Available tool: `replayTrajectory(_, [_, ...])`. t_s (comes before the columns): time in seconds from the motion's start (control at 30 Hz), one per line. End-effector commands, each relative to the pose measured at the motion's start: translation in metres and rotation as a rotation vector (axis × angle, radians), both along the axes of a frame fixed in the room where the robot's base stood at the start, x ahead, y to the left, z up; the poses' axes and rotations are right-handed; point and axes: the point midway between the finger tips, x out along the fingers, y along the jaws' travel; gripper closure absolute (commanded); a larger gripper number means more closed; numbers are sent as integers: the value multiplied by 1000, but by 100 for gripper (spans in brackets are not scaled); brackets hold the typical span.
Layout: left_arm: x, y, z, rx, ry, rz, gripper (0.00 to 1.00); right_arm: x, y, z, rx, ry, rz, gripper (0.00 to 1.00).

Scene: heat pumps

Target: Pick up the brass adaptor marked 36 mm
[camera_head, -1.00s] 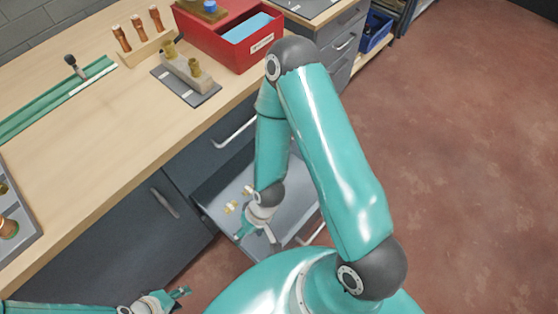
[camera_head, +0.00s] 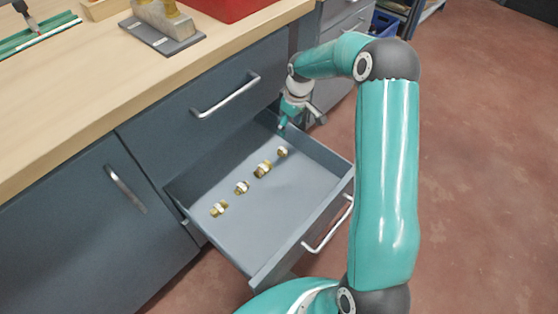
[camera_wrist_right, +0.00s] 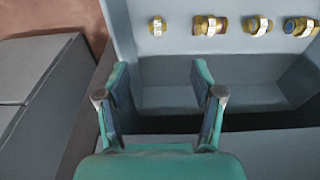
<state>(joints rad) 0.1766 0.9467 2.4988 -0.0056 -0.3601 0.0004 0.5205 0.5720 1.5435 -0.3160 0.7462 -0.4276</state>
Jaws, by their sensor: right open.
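Several brass adaptors with white labels lie in a row in the open drawer (camera_head: 290,205). In the head view they run from one at the front left (camera_head: 219,209), past two middle ones (camera_head: 242,187) (camera_head: 263,169), to the smallest at the far end (camera_head: 282,152). The markings are too small to read. My right gripper (camera_head: 300,118) is open and empty above the drawer's far right corner, beyond the smallest adaptor. In the right wrist view the open fingers (camera_wrist_right: 160,85) are apart from the row, with the smallest adaptor (camera_wrist_right: 157,27) straight ahead. My left gripper is out of view.
The drawer's walls and front handle (camera_head: 328,225) surround the row. The wooden worktop (camera_head: 120,95) overhangs at the left, with a closed drawer handle (camera_head: 226,95) below it. The drawer floor in front of the row is clear.

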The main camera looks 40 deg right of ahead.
Motion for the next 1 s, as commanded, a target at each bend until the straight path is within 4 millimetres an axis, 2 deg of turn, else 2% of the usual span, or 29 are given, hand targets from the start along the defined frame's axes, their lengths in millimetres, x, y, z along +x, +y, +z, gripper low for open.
replayTrajectory(0.43, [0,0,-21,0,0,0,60,13,2,-89,2,4,1,33])
replayTrajectory(0.57, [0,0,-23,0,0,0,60,16,2,-103,2,1,1,33])
replayTrajectory(0.77, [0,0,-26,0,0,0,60,19,2,-113,2,1,1,33])
replayTrajectory(1.0, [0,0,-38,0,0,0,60,30,-1,-145,2,2,2,33])
